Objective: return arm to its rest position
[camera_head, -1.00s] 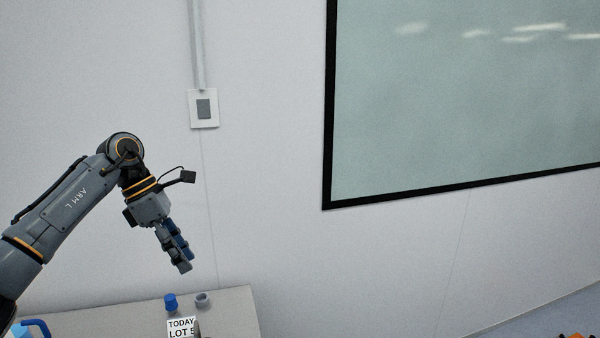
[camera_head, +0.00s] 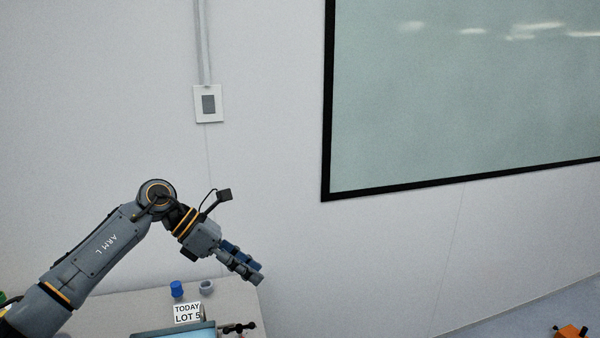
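My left arm (camera_head: 105,246) comes in from the left, marked "ARM L", with its elbow-like joint raised above the table. My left gripper (camera_head: 256,273) points down and to the right, above the table's right edge. Its blue and grey fingers lie close together, and nothing shows between them. From this angle I cannot tell whether they are fully shut. My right gripper is not in view.
Below is a light table (camera_head: 146,300) with a blue cup-like object (camera_head: 177,289), a grey ring-shaped object (camera_head: 207,288) and a "TODAY LOT 5" sign (camera_head: 188,313). A teal-topped object (camera_head: 175,331) sits in front. An orange object (camera_head: 569,332) is at lower right.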

